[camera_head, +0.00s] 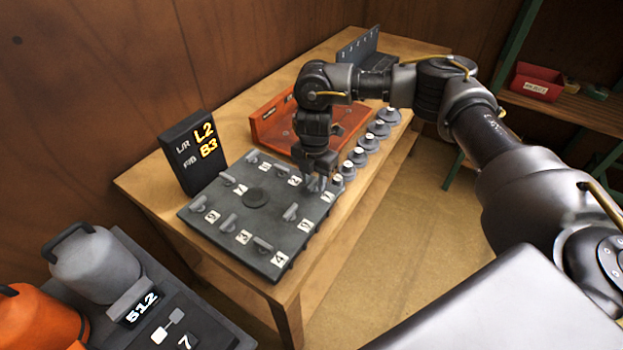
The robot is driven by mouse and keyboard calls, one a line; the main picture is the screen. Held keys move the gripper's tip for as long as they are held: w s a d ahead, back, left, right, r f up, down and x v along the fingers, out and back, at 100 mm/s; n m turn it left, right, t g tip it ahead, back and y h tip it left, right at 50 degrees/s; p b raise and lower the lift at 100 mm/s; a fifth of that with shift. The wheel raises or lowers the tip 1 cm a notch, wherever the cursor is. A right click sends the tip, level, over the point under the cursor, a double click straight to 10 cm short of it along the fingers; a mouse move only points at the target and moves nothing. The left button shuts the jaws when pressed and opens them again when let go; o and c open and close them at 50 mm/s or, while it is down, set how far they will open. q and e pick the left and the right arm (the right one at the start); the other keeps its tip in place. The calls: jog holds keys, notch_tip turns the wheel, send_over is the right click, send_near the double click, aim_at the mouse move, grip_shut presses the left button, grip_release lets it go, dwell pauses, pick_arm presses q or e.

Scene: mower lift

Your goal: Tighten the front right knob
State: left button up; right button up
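One knob (264,243) sits near the plate's corner closest to me, and another knob (290,212) is farther right. I cannot tell for sure which one is the front right knob. My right gripper (318,182) points down at the plate's right corner. It hides what is under it, and its fingers are too small and dark to tell whether they grip anything. My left gripper is not in view.
A black display (190,155) behind the plate reads L/R L2 and F/B B3. Several grey weights (368,142) stand in a row along the table's right edge. An orange tray (273,118) lies behind my gripper. A scale reading 512 (143,308) stands front left.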

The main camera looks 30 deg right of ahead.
jog(key=shift+c, duration=0.2)
grip_shut()
jog(key=shift+a, duration=0.25)
jog(key=shift+d, duration=0.2)
jog(key=shift+r+m+p, duration=0.25)
jog(key=shift+m+p, duration=0.65)
jog(key=shift+p, duration=0.2)
jog(key=m+p, duration=0.9)
jog(key=p, duration=0.1)
jog(key=shift+d+m, duration=0.2)
jog(key=shift+m, duration=0.2)
jog(key=m, duration=0.1)
jog(key=m+p, duration=0.1)
jog(key=shift+f+m, duration=0.25)
jog(key=shift+m, duration=0.05)
jog(key=shift+f+m+p, duration=0.15)
jog(key=shift+m+p, duration=0.15)
jog(key=shift+m, duration=1.6)
jog(key=shift+s, duration=0.1)
